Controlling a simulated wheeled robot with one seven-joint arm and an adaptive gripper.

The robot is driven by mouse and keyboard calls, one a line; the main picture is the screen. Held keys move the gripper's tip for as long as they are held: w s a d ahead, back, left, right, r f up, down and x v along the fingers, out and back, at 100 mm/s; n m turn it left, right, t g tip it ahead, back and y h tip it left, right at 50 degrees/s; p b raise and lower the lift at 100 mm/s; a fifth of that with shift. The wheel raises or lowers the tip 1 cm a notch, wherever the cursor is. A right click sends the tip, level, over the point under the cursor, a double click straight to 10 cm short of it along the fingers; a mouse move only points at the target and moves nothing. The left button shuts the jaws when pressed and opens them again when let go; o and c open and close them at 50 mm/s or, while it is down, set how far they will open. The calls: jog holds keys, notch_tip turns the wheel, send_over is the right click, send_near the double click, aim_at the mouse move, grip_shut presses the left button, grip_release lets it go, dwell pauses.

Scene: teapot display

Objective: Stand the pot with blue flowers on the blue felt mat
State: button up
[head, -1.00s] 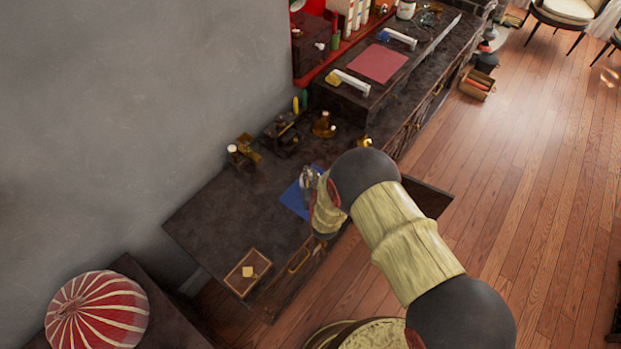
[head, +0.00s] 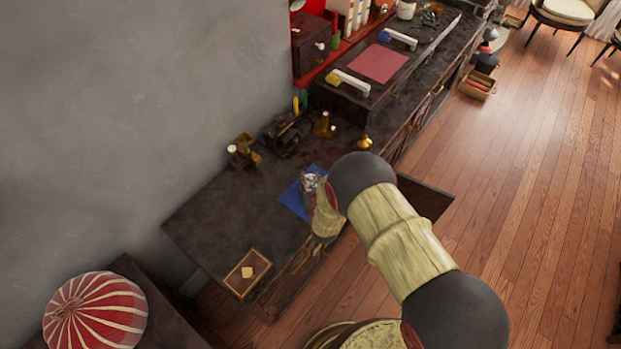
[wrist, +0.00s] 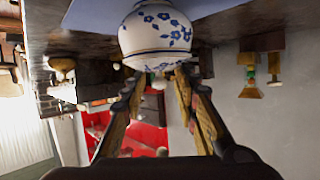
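The pot with blue flowers (wrist: 156,32) is white and round, and shows upside down at the top of the wrist view. Its base is cut off by the frame edge. In the head view the pot (head: 310,182) is small and partly hidden by my wrist, over the right part of the blue felt mat (head: 290,201). The mat also shows behind the pot in the wrist view (wrist: 215,16). My gripper (wrist: 160,76) has its fingers apart, at the pot's lid end, with a gap between the tips. I see no clear grip on the pot.
A shallow box with a yellow piece (head: 248,272) lies at the table's near end. Brass pieces (head: 323,126) and a dark device (head: 283,136) stand along the wall side. A small golden object (head: 362,142) stands beyond my arm. The dark tabletop left of the mat is clear.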

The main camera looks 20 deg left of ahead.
jog(key=shift+r, duration=0.2)
jog(key=p+v, duration=0.2)
jog(key=v, duration=1)
jog(key=w+d+r+m+g+h, duration=0.1)
jog(key=w+d+r, duration=0.25)
jog(key=r, duration=0.55)
jog(key=w+d+r+m+g+h, duration=0.1)
jog(key=w+d+r, duration=0.3)
jog(key=r, duration=0.5)
jog(key=s+d+r+g+h, duration=0.15)
jog(key=s+d+r, duration=0.25)
jog(key=d+r, duration=0.7)
jog(key=s+d+r+m+g, duration=0.1)
jog(key=s+d+r, duration=0.3)
jog(key=s, duration=0.4)
jog(key=s+d+r+g+h, duration=0.1)
jog(key=s+d+r, duration=0.3)
jog(key=s, duration=0.4)
jog(key=s+d+r+m+g+h, duration=0.1)
jog(key=s+d+r, duration=0.3)
jog(key=s, duration=0.4)
jog(key=shift+d+m, duration=0.3)
jog(key=shift+d, duration=0.5)
